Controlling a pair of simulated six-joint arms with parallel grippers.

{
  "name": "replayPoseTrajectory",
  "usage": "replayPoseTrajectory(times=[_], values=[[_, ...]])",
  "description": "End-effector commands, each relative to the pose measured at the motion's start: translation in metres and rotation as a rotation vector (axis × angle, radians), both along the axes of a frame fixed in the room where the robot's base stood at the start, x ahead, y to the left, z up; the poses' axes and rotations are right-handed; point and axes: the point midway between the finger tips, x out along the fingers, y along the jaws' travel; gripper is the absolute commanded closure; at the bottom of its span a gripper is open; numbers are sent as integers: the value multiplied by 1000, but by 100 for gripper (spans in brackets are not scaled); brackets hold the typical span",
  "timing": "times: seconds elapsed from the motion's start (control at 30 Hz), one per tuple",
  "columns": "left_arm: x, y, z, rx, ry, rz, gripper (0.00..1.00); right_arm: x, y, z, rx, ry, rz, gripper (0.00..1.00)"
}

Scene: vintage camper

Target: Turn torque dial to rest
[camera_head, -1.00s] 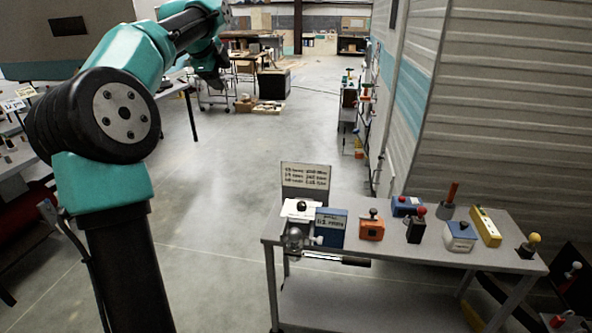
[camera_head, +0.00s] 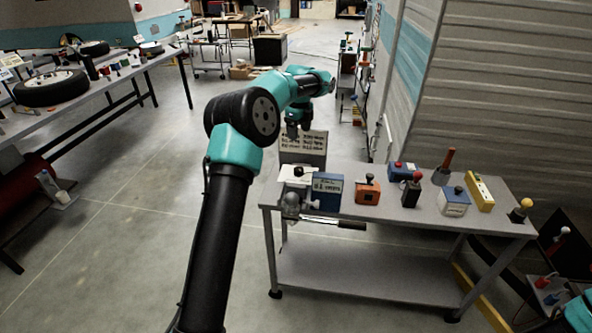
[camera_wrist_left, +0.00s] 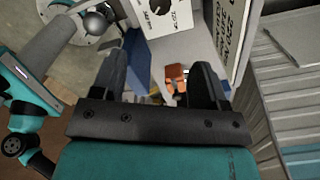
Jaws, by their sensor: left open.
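The torque dial (camera_head: 297,175) is a white plate with a black knob at the left end of the grey bench. In the left wrist view a white plate with black markings (camera_wrist_left: 170,14) shows at the top, partly cut off. My left gripper (camera_head: 296,134) is open and empty, above and behind the dial, in front of the sign board. In the wrist view its two dark fingers (camera_wrist_left: 166,62) are spread apart, touching nothing that I can make out.
A blue box (camera_head: 327,192) stands right of the dial, with a silver-headed lever (camera_head: 340,222) at the front edge. A lettered sign (camera_head: 303,146) stands behind. An orange box (camera_head: 367,190) and several knobbed boxes fill the bench's right.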

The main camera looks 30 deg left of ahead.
Motion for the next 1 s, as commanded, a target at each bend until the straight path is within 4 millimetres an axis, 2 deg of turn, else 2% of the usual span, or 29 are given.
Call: replayPoseTrajectory(times=[0.27, 0.47, 1.0], values=[[0, 1, 0, 0, -1, 1, 32, 0, 0, 0, 0, 0, 0, 43], [0, 1, -11, 0, 0, 1, 32, 0, 0, 0, 0, 0, 0, 43], [-1, 1, -98, -1, 1, 1, 32, 0, 0, 0, 0, 0, 0, 43]])
